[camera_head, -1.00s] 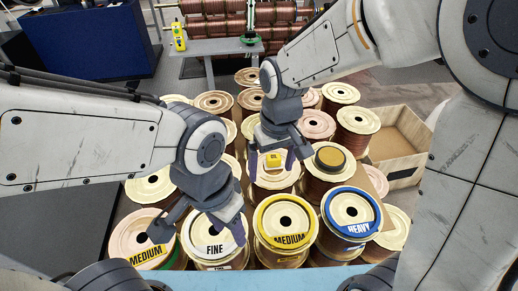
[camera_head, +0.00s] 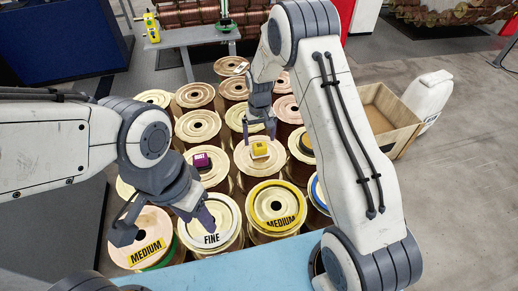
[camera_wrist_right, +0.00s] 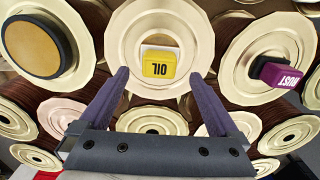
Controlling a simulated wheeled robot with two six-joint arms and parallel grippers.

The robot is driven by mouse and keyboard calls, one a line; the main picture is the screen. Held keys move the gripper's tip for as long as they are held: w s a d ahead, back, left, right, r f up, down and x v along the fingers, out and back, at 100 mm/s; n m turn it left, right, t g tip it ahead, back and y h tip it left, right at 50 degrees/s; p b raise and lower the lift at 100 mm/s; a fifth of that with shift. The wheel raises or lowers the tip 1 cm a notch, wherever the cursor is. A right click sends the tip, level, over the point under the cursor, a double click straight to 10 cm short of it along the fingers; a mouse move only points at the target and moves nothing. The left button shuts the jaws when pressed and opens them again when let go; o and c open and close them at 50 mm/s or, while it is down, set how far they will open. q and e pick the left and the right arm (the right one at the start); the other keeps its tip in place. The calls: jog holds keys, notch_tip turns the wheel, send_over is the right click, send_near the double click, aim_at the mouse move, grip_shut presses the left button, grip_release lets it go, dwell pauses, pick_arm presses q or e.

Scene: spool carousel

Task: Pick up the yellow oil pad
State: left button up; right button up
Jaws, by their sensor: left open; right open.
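The yellow oil pad (camera_head: 259,149) is a small block lying on top of a cream spool (camera_head: 272,166) in the middle of the group. In the right wrist view the pad (camera_wrist_right: 158,63) shows its "OIL" label upside down, beyond and between the fingertips. My right gripper (camera_head: 260,136) is open and empty, just behind and above the pad in the head view; its fingers (camera_wrist_right: 163,76) also show in the wrist view. I see no contact with the pad. My left gripper (camera_head: 166,222) is open and empty above the front spools marked MEDIUM and FINE.
A purple dust pad (camera_head: 201,160) lies on the spool to the left; it also shows in the right wrist view (camera_wrist_right: 277,75). Spools stand close together all round. A cardboard box (camera_head: 388,118) and a white jug (camera_head: 428,98) stand at right. A blue edge (camera_head: 225,268) runs along the front.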

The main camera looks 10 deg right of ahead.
aim_at(260, 145)
notch_tip(260, 145, down, 4)
jog(key=shift+d+f+p, duration=0.1)
jog(key=shift+p, duration=0.9)
jog(key=shift+f, duration=0.5)
grip_shut()
jog(key=shift+r, duration=0.2)
jog(key=shift+r+b, duration=0.4)
jog(key=shift+r, duration=0.2)
notch_tip(260, 145, up, 3)
jog(key=shift+s+d+f+b, duration=0.1)
jog(key=shift+d+b, duration=0.05)
jog(key=shift+b, duration=0.45)
jog(key=s+d+r+b, duration=0.2)
jog(key=s+d+r, duration=0.4)
jog(key=s+d, duration=0.1)
jog(key=shift+s+d+r+b, duration=0.35)
jog(key=shift+d, duration=0.3)
